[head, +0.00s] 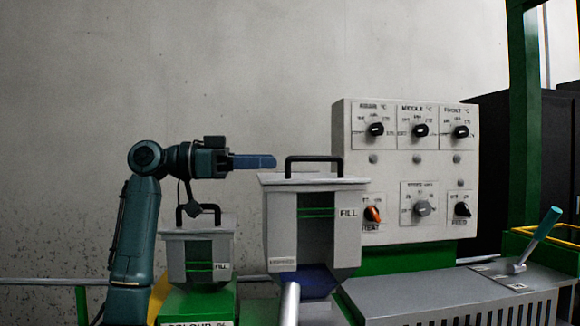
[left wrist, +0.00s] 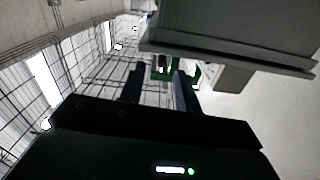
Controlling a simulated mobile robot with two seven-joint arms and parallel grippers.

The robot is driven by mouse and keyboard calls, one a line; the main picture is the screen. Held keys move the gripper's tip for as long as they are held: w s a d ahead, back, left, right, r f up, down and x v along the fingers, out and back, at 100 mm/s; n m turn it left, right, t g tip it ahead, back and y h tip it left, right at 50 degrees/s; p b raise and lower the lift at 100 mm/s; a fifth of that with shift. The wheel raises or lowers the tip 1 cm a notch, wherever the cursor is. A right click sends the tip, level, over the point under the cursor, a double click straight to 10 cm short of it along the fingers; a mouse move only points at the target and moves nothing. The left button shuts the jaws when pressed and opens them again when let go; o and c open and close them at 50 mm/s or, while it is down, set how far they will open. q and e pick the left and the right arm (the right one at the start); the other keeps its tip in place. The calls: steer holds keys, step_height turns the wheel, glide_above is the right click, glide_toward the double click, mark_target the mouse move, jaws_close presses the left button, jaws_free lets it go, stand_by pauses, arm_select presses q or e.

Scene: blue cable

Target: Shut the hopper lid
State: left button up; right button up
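The larger hopper (head: 281,225) stands at the centre of the head view, with a dark window, green lines and a FILL label. Its grey lid (head: 312,181) lies across the top, looking nearly level, with a black handle (head: 314,159) on it; I cannot tell if it is fully seated. My left gripper (head: 254,161) points right, just left of the handle and slightly above the lid's left edge, apart from it. In the left wrist view its two fingers (left wrist: 158,85) are spread with nothing between them. A grey lidded box (left wrist: 230,35) fills the upper right there. My right gripper is out of view.
A smaller hopper (head: 176,259) with its own handled lid stands below my left forearm. A control panel (head: 390,160) with several knobs rises behind and right. A grey vented cover (head: 440,292) and a teal-handled lever (head: 540,232) are at lower right. The space above the lid is clear.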

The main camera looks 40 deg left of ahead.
arm_select(q)
steer(key=shift+v, duration=2.35)
